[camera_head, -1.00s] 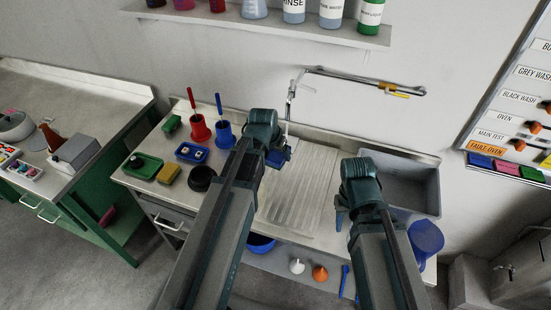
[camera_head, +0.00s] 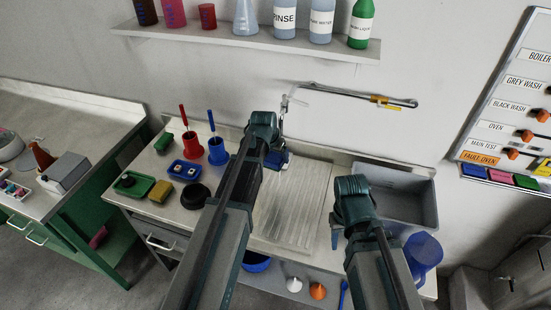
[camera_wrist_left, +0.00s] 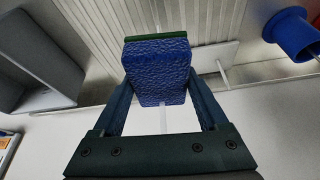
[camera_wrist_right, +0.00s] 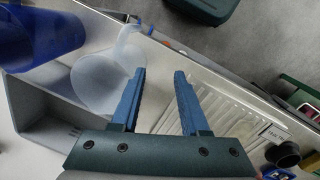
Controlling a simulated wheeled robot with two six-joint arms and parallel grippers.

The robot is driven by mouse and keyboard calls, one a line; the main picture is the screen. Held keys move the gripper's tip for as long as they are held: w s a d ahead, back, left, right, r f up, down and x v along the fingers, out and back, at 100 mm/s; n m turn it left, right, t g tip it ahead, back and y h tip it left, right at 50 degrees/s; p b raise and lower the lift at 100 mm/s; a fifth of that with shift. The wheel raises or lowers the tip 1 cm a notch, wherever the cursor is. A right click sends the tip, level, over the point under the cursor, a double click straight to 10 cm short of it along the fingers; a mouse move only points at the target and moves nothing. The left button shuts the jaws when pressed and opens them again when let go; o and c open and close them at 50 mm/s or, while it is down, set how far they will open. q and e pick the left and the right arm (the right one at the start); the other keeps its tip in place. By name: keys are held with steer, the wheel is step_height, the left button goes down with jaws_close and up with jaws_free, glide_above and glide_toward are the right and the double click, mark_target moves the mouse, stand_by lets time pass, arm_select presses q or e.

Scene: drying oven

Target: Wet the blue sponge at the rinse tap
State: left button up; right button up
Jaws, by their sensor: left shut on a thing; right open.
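The blue sponge (camera_wrist_left: 158,75), with a green layer along one face, is between the fingers of my left gripper (camera_wrist_left: 160,95), which is shut on it. In the head view the sponge (camera_head: 277,160) is held in the air over the back left of the ribbed drainboard, just in front of the rinse tap (camera_head: 284,108). I cannot tell whether it touches the tap or whether water runs. My right gripper (camera_wrist_right: 157,78) is open and empty. In the head view it (camera_head: 336,228) hangs near the front of the drainboard, left of the sink.
The grey sink basin (camera_head: 395,192) is at the right, with a blue jug (camera_head: 423,252) before it. Red (camera_head: 190,148) and blue (camera_head: 218,150) brush holders and a green tray (camera_head: 132,185) stand left of the drainboard (camera_head: 295,205). A bottle shelf (camera_head: 240,38) hangs above.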

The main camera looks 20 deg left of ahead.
stand_by(0.4)
arm_select(q)
steer(key=s, duration=0.8)
steer(key=shift+d, duration=0.2)
stand_by(0.3)
stand_by(1.3)
steer(key=s+r+p, duration=0.4)
steer(key=s, duration=0.1)
stand_by(0.4)
steer(key=shift+d, duration=0.1)
